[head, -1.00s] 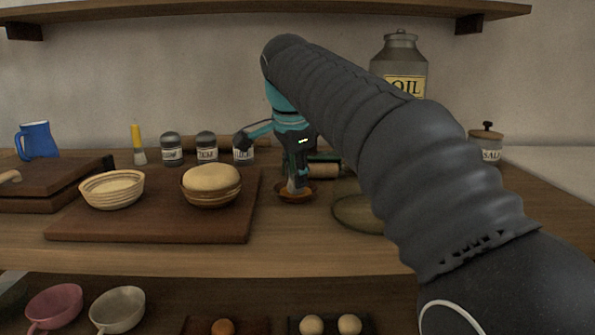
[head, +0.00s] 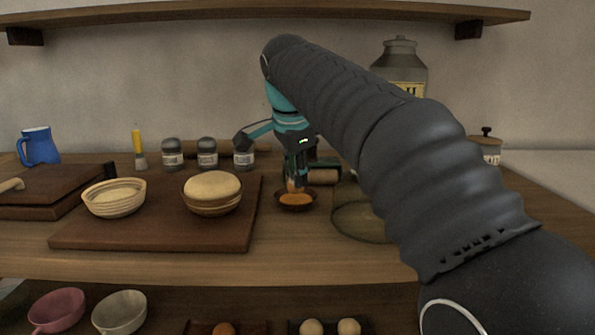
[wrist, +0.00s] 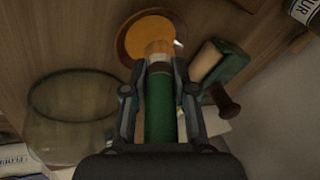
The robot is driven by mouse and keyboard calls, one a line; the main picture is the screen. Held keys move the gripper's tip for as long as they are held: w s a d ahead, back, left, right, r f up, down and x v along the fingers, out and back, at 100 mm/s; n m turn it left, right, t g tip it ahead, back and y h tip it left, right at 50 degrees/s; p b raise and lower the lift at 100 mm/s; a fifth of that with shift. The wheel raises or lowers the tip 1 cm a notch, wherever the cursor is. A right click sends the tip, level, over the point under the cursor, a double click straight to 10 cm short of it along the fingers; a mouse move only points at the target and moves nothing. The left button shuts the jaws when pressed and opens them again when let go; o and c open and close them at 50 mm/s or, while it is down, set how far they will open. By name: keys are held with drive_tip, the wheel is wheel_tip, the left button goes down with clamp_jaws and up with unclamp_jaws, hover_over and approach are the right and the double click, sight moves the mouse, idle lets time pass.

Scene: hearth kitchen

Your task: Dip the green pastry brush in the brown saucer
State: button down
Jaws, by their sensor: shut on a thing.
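My gripper (head: 293,166) is shut on the green pastry brush (wrist: 159,108), with a finger on each side of its green handle in the wrist view. The brush points down, and its pale bristles (head: 293,186) are over the brown saucer (head: 281,203). The saucer also shows in the wrist view (wrist: 122,46), with orange liquid in it and the bristle end overlapping the liquid's near edge. I cannot tell whether the bristle tips touch the liquid. Part of the handle is hidden between the fingers.
A glass bowl (head: 360,224) stands close to the right of the saucer. A board (head: 150,233) with two bowls is to the left. A yellow-handled brush (head: 137,143) and labelled jars stand at the back.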

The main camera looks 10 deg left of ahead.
drive_tip(key=shift+r+p, duration=0.95)
drive_tip(key=shift+r, duration=1.6)
